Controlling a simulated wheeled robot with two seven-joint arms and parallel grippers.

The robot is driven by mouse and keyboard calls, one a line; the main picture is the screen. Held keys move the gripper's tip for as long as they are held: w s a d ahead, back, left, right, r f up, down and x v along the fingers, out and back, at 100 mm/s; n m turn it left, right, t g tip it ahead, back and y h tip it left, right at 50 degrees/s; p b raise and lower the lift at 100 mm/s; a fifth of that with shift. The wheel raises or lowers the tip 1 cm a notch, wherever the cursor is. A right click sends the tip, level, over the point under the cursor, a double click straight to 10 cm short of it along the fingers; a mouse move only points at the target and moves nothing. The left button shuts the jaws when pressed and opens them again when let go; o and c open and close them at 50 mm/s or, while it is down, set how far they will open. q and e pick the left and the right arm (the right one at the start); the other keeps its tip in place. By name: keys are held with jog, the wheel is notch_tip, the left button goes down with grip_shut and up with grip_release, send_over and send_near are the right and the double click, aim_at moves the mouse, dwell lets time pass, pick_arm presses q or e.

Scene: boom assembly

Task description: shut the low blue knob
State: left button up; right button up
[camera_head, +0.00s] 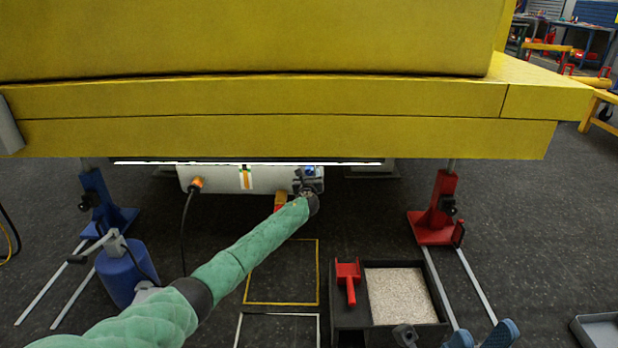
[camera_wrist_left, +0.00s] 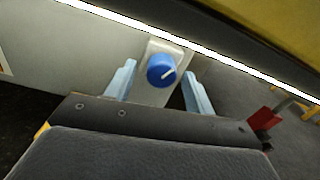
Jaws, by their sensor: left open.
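The low blue knob (camera_wrist_left: 161,70) is round, with a pale pointer line slanting up to the right. It sits on a light plate (camera_wrist_left: 158,94) under the yellow boom. It also shows small in the head view (camera_head: 309,171), at the right end of the pale box. My left gripper (camera_wrist_left: 158,76) is open, its pale blue fingers on either side of the knob; I cannot tell whether they touch it. In the head view its fingers are mostly hidden at the arm's end. My right gripper (camera_head: 490,332) shows only blue fingertips at the bottom edge, apart and empty.
The yellow boom (camera_head: 270,100) hangs low over the knob. An orange connector (camera_head: 196,184) with a black cable is on the pale box (camera_head: 222,178). Blue (camera_head: 105,205) and red (camera_head: 436,212) stands flank it. A red scoop (camera_head: 348,280) lies beside a granule tray (camera_head: 400,295).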

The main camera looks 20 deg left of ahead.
pick_arm(q)
jog(key=shift+w, duration=0.3)
jog(key=c, duration=1)
